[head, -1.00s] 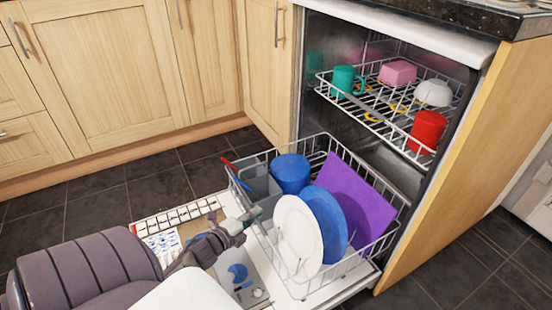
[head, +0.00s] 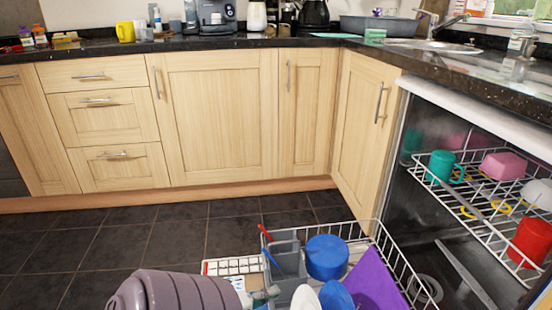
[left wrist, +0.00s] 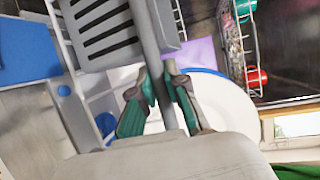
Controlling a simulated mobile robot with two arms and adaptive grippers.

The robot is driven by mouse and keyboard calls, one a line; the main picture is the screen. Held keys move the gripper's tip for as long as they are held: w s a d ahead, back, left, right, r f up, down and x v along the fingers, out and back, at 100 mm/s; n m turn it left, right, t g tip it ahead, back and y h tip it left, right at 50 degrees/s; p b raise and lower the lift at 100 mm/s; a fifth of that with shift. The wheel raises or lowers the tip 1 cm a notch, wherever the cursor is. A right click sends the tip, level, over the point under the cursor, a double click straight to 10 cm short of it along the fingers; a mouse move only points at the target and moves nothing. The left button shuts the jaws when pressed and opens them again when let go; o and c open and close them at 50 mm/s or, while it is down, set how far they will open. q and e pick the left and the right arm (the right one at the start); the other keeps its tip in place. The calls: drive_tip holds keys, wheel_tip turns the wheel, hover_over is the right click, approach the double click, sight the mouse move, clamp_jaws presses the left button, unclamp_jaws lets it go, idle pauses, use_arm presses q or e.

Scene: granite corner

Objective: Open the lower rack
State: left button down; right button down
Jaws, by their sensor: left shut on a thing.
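The lower rack (head: 402,258) is a white wire basket standing out over the lowered dishwasher door. It holds a blue cup (head: 326,257), a purple board (head: 374,281), plates and a grey cutlery basket (head: 287,262). My left gripper (head: 265,297) is at the rack's front edge, low in the head view and partly cut off. In the left wrist view its green-padded fingers (left wrist: 160,101) are shut on a grey bar, which looks like the rack's front rim. White and blue plates (left wrist: 215,85) show behind it. My right gripper is not in view.
The upper rack (head: 480,200) holds a green mug, a pink box, a white bowl and a red cup inside the dishwasher. Wooden cabinets (head: 215,115) and a dark counter stand behind. The tiled floor (head: 130,240) at left is clear.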

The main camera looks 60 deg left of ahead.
use_arm(q)
drive_tip(key=c, duration=1.2)
unclamp_jaws()
drive_tip(key=shift+s, duration=0.1)
drive_tip(key=s, duration=0.4)
drive_tip(key=s+r, duration=0.1)
drive_tip(key=s, duration=0.2)
drive_tip(key=s+r, duration=0.1)
drive_tip(key=s, duration=0.3)
drive_tip(key=shift+s+d, duration=0.3)
drive_tip(key=shift+d, duration=0.1)
